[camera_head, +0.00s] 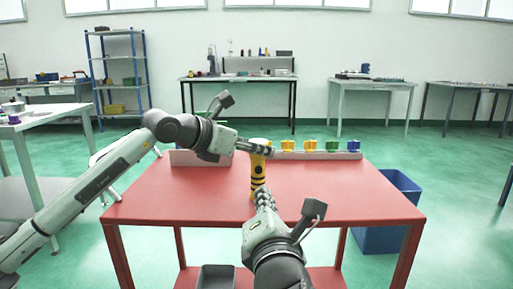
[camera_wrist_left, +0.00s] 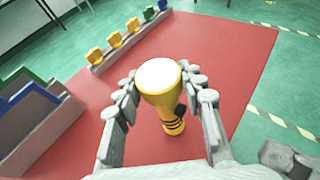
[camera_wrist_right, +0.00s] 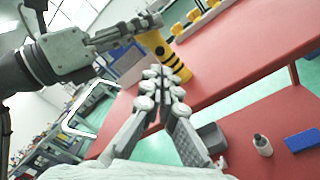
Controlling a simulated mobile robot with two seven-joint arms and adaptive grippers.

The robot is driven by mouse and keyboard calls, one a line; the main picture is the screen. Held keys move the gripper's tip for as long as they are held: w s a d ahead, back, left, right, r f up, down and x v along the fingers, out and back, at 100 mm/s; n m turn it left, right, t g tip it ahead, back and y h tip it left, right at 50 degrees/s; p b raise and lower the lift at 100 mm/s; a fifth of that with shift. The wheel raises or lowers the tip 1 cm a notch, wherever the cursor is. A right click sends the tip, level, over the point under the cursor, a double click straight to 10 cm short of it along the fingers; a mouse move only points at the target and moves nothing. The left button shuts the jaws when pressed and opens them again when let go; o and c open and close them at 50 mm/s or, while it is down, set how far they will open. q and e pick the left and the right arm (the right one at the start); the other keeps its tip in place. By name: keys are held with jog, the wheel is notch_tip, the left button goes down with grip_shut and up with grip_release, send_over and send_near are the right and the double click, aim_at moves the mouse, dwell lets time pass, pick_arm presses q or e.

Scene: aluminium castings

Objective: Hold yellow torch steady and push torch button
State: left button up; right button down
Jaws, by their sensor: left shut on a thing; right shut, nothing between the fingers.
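The yellow torch (camera_head: 258,182) with black bands stands upright on the red table (camera_head: 330,195). My left gripper (camera_head: 262,149) is shut on the torch near its wide top end. In the left wrist view the torch (camera_wrist_left: 160,92) sits between the fingers, its pale round top facing the camera. My right gripper (camera_head: 264,200) is shut and empty, its fingertips in front of the torch's lower part. In the right wrist view the fingertips (camera_wrist_right: 160,75) point toward the torch (camera_wrist_right: 163,50); I cannot tell whether they touch it. A dark button-like bump (camera_wrist_left: 180,110) shows on the torch's side.
A pale rack (camera_head: 318,156) with several yellow, green and blue pieces runs along the table's back edge. A blue bin (camera_head: 385,238) stands on the floor at right. A grey bin (camera_head: 217,278) sits below the tabletop. The table's right part is clear.

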aim_at(263, 180)
jog(key=shift+w+f+n+t+y, duration=0.1)
jog(key=shift+w+n+t+y, duration=0.3)
jog(key=shift+w+n+y, duration=1.55)
jog(key=shift+w+f+n+t+y, duration=0.15)
jog(key=shift+w+n+t+y, duration=0.4)
jog(key=shift+n+y, duration=2.5)
jog(key=shift+w+f+n+t+y, duration=0.1)
jog(key=shift+w+n+t+y, duration=0.15)
jog(key=shift+w+n+y, duration=2.25)
jog(key=shift+s+n+h, duration=0.8)
jog(key=shift+n+h, duration=0.1)
